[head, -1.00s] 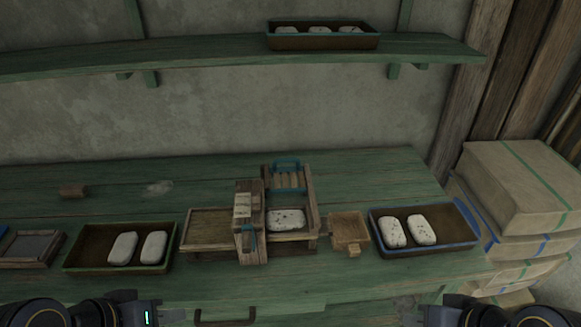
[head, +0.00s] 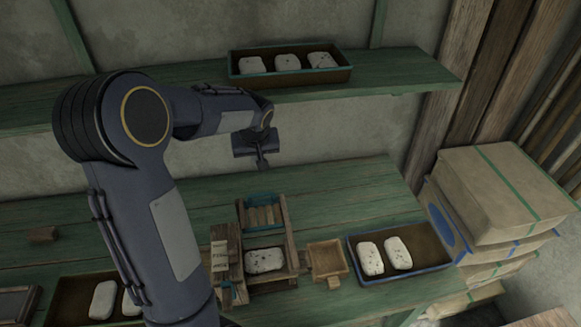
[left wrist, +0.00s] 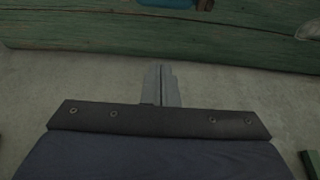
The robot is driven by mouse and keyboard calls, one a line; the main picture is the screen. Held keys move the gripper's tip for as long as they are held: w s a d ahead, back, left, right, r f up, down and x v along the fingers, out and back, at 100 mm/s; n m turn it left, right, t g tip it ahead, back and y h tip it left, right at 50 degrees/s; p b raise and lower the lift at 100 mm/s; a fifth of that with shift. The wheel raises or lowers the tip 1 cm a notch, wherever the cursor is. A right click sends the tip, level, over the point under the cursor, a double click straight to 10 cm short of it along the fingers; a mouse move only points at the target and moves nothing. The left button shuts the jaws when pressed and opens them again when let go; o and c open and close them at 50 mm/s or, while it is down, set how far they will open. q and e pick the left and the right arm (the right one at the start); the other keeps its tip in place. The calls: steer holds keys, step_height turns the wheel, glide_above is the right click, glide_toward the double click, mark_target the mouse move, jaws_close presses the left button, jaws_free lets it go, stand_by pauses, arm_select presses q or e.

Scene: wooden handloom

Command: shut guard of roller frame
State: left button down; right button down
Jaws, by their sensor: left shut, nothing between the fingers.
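The roller frame (head: 291,243) is a wooden frame on the green bench, with a white speckled block (head: 264,260) lying in it. Its guard (head: 262,215) appears to be the slatted wooden panel with a blue handle (head: 262,197), standing up at the back of the frame. My left gripper (head: 262,163) is shut and empty, above and behind the blue handle, apart from it. In the left wrist view its closed fingers (left wrist: 163,84) point toward the bench edge, where a blue piece (left wrist: 165,3) is cut off at the top. My right gripper is out of view.
A small wooden tray (head: 327,260) and a blue-rimmed tray (head: 355,279) with two white blocks stand right of the frame. The shelf (head: 400,85) above carries another tray (head: 290,78). My left arm hides part of the left tray (head: 68,290).

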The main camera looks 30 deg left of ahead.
mark_target(261, 209)
arm_select(q)
step_height(261, 209, down, 10)
steer(key=b, duration=0.6)
steer(key=shift+d+f, duration=0.15)
steer(key=shift+s, duration=0.1)
